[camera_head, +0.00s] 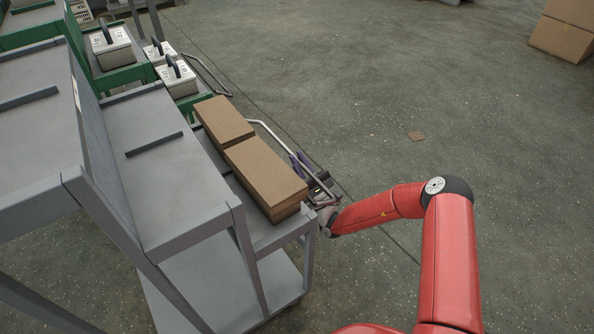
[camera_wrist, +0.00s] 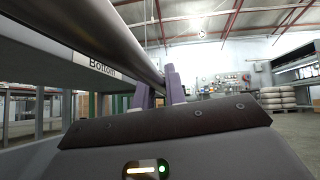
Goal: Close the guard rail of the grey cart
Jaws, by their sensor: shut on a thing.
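The grey cart (camera_head: 178,179) stands at the left, with shelves and a low side deck. Its guard rail (camera_head: 266,129) is a bent metal tube at the deck's outer right side, beside the brown boxes. In the wrist view the rail (camera_wrist: 105,38) runs large and close from the upper left down to my fingers. My gripper (camera_head: 301,163) is at the rail, to the right of the boxes. Its purple fingers (camera_wrist: 159,88) are shut on the rail. The contact itself is partly hidden.
Brown boxes (camera_head: 262,172) lie on the cart's side deck. Behind it stands a green cart (camera_head: 125,76) with white boxes (camera_head: 177,77) and its own rail (camera_head: 207,73). Open floor (camera_head: 400,90) lies to the right. Cartons (camera_head: 563,35) stand at the far right.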

